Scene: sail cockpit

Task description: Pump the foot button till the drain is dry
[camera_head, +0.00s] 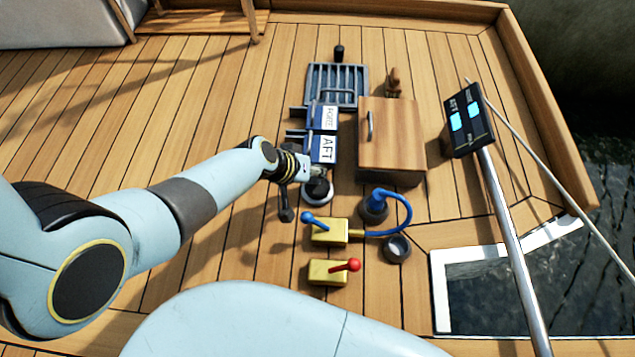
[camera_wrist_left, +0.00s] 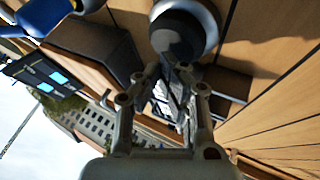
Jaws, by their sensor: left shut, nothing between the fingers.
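The foot button (camera_head: 317,192), a dark round cap in a pale ring, sits on the deck in front of the blue box marked AFT (camera_head: 323,150). It also shows at the top of the left wrist view (camera_wrist_left: 180,38). My left gripper (camera_head: 315,174) is shut and empty. Its tips are right by the button and overlap it in both views; I cannot tell whether they touch it. A grey drain grate (camera_head: 337,82) lies farther back; whether water stands in it cannot be made out. My right gripper is out of view.
A wooden cabinet (camera_head: 390,136) stands right of the blue boxes. Yellow blocks with a blue lever (camera_head: 328,232) and a red lever (camera_head: 328,272) lie nearer, beside a blue hose (camera_head: 402,200). A display (camera_head: 468,120) on a pole stands right. Open deck lies left.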

